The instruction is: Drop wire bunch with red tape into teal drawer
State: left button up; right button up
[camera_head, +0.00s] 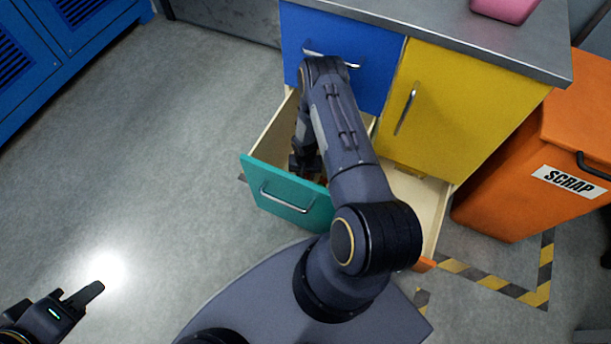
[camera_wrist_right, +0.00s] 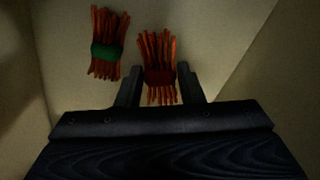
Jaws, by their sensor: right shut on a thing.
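The teal drawer (camera_head: 262,178) is pulled open below the blue front. My right arm reaches down into it, and my right gripper (camera_head: 307,168) is inside, partly hidden by the arm. In the right wrist view, my right gripper (camera_wrist_right: 160,76) is shut on the wire bunch with red tape (camera_wrist_right: 159,50), orange-red wires with a dark red band. The bunch is between the two fingers, over the pale drawer interior. I cannot tell whether it touches the bottom. My left gripper (camera_head: 58,298) is open and empty over the floor at lower left.
A wire bunch with green tape (camera_wrist_right: 106,50) lies left of the held one. The blue drawer (camera_head: 355,45) and yellow door (camera_head: 455,105) are shut. An open orange drawer (camera_head: 425,264) is at lower right, beside an orange scrap bin (camera_head: 520,190). Floor on the left is clear.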

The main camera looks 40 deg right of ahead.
jog(key=shift+f, duration=0.1)
jog(key=shift+f+b, duration=0.55)
jog(key=shift+b, duration=0.05)
jog(key=o, duration=1)
